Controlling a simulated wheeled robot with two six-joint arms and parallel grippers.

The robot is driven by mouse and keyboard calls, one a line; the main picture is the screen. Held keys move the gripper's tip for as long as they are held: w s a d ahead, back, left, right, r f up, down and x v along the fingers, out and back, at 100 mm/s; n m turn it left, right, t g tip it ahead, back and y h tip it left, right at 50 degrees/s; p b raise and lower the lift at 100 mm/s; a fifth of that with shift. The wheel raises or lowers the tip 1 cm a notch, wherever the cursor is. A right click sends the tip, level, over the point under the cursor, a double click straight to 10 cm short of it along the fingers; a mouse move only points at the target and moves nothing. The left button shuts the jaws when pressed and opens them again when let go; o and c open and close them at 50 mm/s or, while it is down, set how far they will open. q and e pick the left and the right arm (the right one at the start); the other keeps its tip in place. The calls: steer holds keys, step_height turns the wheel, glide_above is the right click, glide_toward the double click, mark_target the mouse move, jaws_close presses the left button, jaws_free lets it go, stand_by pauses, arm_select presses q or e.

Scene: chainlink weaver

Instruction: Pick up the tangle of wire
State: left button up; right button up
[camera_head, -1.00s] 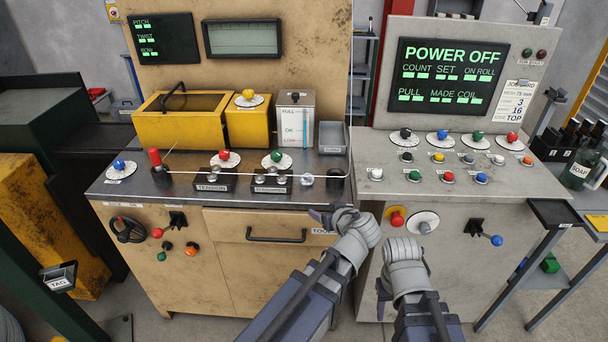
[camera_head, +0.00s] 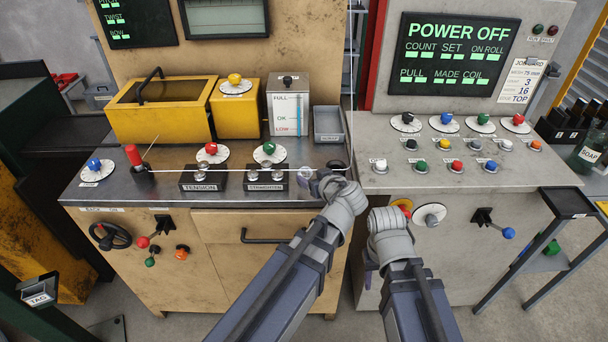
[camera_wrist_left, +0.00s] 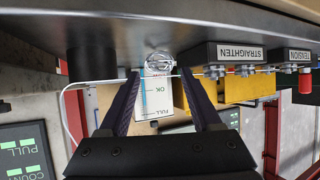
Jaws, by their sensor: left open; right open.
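The tangle of wire (camera_head: 305,173) is a small, pale, shiny coil on the metal bench top, right of the STRAIGHTEN block. In the upside-down left wrist view the tangle (camera_wrist_left: 158,61) shows between and just past my open fingertips (camera_wrist_left: 159,77). I cannot tell whether they touch it. In the head view my left gripper (camera_head: 318,181) is at the bench's front edge, just right of the tangle. My right gripper (camera_head: 371,267) hangs low before the grey cabinet, its fingers partly hidden by its own wrist.
A taut wire (camera_head: 240,170) runs along the bench past the TENSION block (camera_head: 202,179) and STRAIGHTEN block (camera_head: 266,179). A dark cylinder (camera_wrist_left: 92,65) stands beside the tangle. The oil gauge box (camera_head: 288,104) and a grey tray (camera_head: 328,124) stand behind.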

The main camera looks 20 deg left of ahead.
mark_target(307, 172)
arm_select(q)
steer(key=shift+w+a+f, duration=0.2)
steer(key=shift+w+a, duration=0.05)
steer(key=shift+w, duration=0.05)
steer(key=x, duration=0.1)
steer(key=b+x, duration=0.1)
steer(key=x, duration=0.1)
steer(key=b+x, duration=0.1)
steer(key=x, duration=0.1)
steer(key=shift+w+r, duration=0.2)
steer(key=shift+r, duration=0.05)
steer(key=shift+s, duration=0.1)
steer(key=shift+c, duration=0.6)
steer(key=c, duration=0.9)
steer(key=shift+o, duration=0.2)
steer(key=shift+r, duration=0.1)
step_height(307, 172, up, 10)
steer(key=p, duration=1)
steer(key=shift+a, duration=0.1)
